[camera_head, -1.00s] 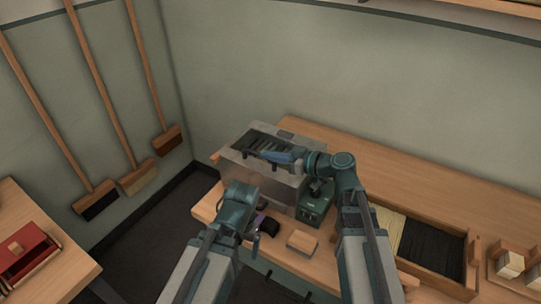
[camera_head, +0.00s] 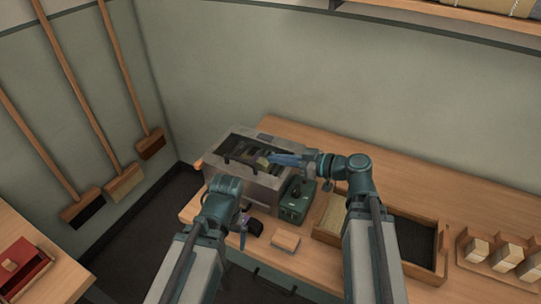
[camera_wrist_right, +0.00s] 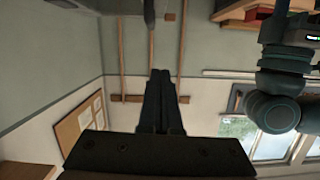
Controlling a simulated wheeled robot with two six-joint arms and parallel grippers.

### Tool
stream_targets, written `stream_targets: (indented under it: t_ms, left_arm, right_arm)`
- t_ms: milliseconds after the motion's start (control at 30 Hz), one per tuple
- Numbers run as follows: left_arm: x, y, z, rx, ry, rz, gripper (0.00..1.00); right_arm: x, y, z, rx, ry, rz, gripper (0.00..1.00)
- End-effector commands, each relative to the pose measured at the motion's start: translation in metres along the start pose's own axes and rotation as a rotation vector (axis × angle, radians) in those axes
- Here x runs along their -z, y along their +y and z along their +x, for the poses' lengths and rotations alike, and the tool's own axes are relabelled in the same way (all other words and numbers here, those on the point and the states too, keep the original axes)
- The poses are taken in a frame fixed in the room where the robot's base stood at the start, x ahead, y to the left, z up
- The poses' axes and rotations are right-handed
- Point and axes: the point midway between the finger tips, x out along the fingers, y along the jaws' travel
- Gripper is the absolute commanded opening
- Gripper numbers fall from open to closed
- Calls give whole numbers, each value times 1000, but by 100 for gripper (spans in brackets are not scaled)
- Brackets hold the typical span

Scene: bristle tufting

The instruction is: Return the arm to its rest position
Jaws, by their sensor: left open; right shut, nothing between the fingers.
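My right arm reaches in from the lower right and bends left at its wrist. Its gripper (camera_head: 272,159) points left over the open top of the metal machine (camera_head: 232,178), close to a pale yellowish block inside it; I cannot tell whether they touch. In the right wrist view, the dark fingers (camera_wrist_right: 160,90) are together with nothing between them. My left arm comes in from the lower left. Its gripper (camera_head: 243,231) hangs low in front of the machine by the bench's front edge; it is open, and its fingertips are small and partly hidden.
A green control box (camera_head: 294,202) with a lever stands right of the machine. A small wooden block (camera_head: 286,241) lies in front. A bristle tray (camera_head: 437,258) and a rack of blocks (camera_head: 466,260) are at right. Brooms lean on the left wall; a red box (camera_head: 22,268) sits lower left.

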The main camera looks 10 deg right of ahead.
Motion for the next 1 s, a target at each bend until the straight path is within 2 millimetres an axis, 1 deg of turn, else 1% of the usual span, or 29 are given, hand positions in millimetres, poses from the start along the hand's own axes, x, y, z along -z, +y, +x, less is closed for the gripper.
stream_targets:
  t_ms: [267,367,467,533,567,600,633,700,800,900,1000]
  left_arm:
    - [0,0,0,0,0,0,95]
    - [0,0,0,0,0,0,95]
    - [0,0,0,0,0,0,95]
    - [0,0,0,0,0,0,95]
    - [0,0,0,0,0,0,95]
    - [0,0,0,0,0,0,95]
    - [0,0,0,0,0,0,95]
    - [0,0,0,0,0,0,95]
    - [0,0,0,0,0,0,95]
    - [0,0,0,0,0,0,95]
    - [0,0,0,0,0,0,95]
  right_arm:
    - [0,0,0,1,-2,1,0]
    - [-8,-9,7,26,-47,26,0]
    - [-33,-34,26,85,-184,100,0]
    - [-59,-57,38,123,-338,176,0]
    - [-71,-68,43,133,-414,211,0]
    - [-88,-81,46,135,-519,255,0]
    - [-100,-90,48,128,-597,286,0]
    - [-125,-107,47,87,-776,349,0]
    - [-153,-123,38,-27,-1003,414,0]
    - [-170,-130,25,-180,-1172,448,0]
    - [-178,-131,14,-331,-1277,461,0]
